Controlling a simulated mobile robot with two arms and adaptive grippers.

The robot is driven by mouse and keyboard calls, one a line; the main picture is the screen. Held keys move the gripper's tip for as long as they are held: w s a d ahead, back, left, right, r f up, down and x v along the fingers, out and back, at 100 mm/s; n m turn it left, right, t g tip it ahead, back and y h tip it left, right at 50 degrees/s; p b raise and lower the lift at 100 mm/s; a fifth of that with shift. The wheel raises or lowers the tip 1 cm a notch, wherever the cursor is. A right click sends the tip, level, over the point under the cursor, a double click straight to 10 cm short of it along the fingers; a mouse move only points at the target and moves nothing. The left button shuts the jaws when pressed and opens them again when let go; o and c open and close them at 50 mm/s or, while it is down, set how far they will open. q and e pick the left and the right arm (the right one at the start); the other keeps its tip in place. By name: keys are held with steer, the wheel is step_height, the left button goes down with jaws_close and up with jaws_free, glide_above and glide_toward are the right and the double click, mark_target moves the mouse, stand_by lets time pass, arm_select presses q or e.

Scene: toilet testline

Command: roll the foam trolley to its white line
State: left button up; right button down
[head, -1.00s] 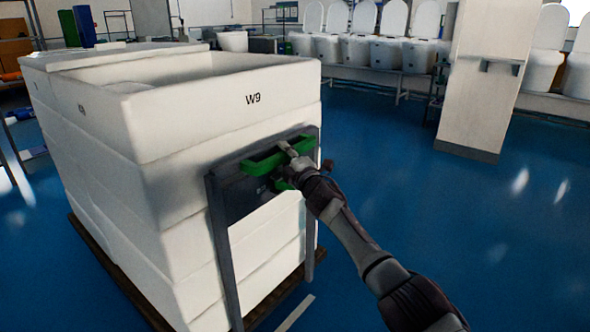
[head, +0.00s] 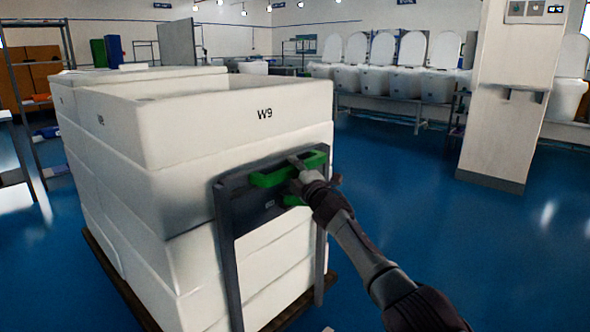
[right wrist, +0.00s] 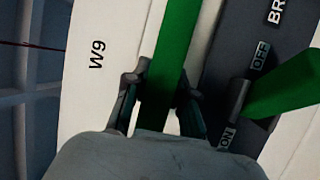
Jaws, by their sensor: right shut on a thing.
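The foam trolley carries a stack of white foam blocks (head: 265,145) marked W9, at left centre in the head view. Its dark end frame (head: 227,245) faces me and bears a green handle bar (head: 268,180). My right gripper (head: 299,165) is shut on this bar; in the right wrist view its fingers (right wrist: 160,85) stand on either side of the bar (right wrist: 178,35). Beside it is a green brake lever (right wrist: 285,92) with ON and OFF labels; I cannot tell its setting. A small pale scrap, perhaps the white line, shows at the bottom edge. My left gripper is out of view.
A white pillar (head: 505,100) stands at right. Several toilets (head: 437,85) stand on a bench along the back. A shelf rack (head: 35,90) is at far left. Blue floor (head: 425,235) is clear to the right of the trolley.

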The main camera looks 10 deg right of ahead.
steer(key=shift+a+f, duration=0.25)
steer(key=shift+f, duration=0.05)
steer(key=c, duration=1.3)
jaws_free()
steer(key=o, duration=0.4)
steer(key=shift+w+a, duration=0.1)
steer(key=shift+a, duration=0.1)
steer(key=shift+d+r, duration=0.1)
steer(key=shift+d, duration=0.05)
steer(key=shift+d, duration=0.2)
steer(key=shift+s+d+r, duration=0.1)
steer(key=shift+s+d, duration=0.25)
steer(key=shift+s, duration=0.1)
steer(key=v, duration=0.7)
steer(key=a+v, duration=0.1)
steer(key=v, duration=0.3)
steer(key=shift+s+f, duration=0.1)
steer(key=shift+f, duration=0.15)
